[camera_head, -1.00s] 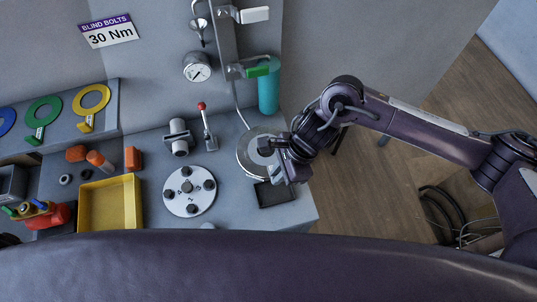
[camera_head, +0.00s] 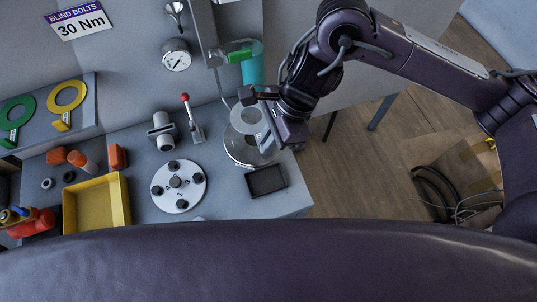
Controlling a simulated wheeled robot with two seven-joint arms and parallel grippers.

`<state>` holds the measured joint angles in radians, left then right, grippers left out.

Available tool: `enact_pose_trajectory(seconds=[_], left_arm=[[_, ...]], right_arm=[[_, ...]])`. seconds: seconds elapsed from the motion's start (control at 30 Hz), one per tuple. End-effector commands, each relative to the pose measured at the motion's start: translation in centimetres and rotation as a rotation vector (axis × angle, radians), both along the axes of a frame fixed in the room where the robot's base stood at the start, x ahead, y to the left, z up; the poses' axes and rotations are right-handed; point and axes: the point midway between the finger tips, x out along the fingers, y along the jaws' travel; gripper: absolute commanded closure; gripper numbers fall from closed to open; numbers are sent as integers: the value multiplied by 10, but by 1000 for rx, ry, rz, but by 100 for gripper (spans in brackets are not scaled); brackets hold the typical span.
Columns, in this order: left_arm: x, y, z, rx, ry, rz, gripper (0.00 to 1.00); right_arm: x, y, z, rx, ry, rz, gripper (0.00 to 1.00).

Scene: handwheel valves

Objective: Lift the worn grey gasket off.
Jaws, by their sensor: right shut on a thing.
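The worn grey gasket (camera_head: 240,126) is a thin, light grey ring at the right part of the bench in the head view. My right gripper (camera_head: 262,122) is shut on its right side and holds it tilted above the round metal flange (camera_head: 240,155). The flange's near rim shows below the gasket; its far part is partly hidden by the gasket and gripper. My left gripper is not in view.
A dark rectangular tray (camera_head: 266,180) lies just in front of the flange. A teal cylinder (camera_head: 253,68) stands behind. A white bolted disc (camera_head: 178,203), a red-knobbed lever (camera_head: 192,118) and a yellow bin (camera_head: 98,206) are to the left. Green and yellow rings (camera_head: 66,95) lie on a ledge.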

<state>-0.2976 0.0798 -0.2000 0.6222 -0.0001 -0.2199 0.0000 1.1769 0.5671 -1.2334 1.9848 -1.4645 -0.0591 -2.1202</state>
Motion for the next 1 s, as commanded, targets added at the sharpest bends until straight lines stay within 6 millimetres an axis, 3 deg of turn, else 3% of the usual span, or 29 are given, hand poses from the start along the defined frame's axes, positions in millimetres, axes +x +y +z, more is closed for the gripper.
enact_pose_trajectory(seconds=[0.2, 0.43, 0.67, 1.0], left_arm=[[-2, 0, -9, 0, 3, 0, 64], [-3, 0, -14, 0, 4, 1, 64], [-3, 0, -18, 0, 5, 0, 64], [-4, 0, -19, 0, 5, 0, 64]], right_arm=[[1, -1, 51, -4, -6, 0, 100], [1, -1, 87, -4, -2, -1, 100], [0, -1, 101, -4, 2, -1, 100], [0, -2, 100, -4, 3, 0, 100]])
